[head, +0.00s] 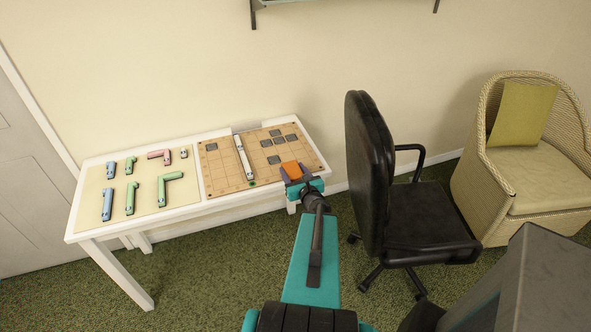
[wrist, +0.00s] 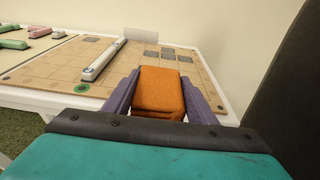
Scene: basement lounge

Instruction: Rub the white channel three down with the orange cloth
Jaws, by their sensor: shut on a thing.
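The white channel three (head: 244,158) is a long, narrow white bar lying on the tan gridded board (head: 219,178). In the wrist view the channel (wrist: 103,60) lies ahead and to the left of my gripper, with a gap between them. My gripper (head: 294,175) is at the board's front right edge. It is shut on the orange cloth (head: 292,169), a folded pad. In the wrist view the cloth (wrist: 160,88) sits between the two purple fingers, apart from the channel. Its underside is hidden.
Several dark grey squares (head: 275,159) lie on the board. Blue, green and pink pieces (head: 130,198) lie on the pale left part of the white table (head: 185,213). A black office chair (head: 375,170) stands close on the right, with a wicker armchair (head: 520,180) beyond.

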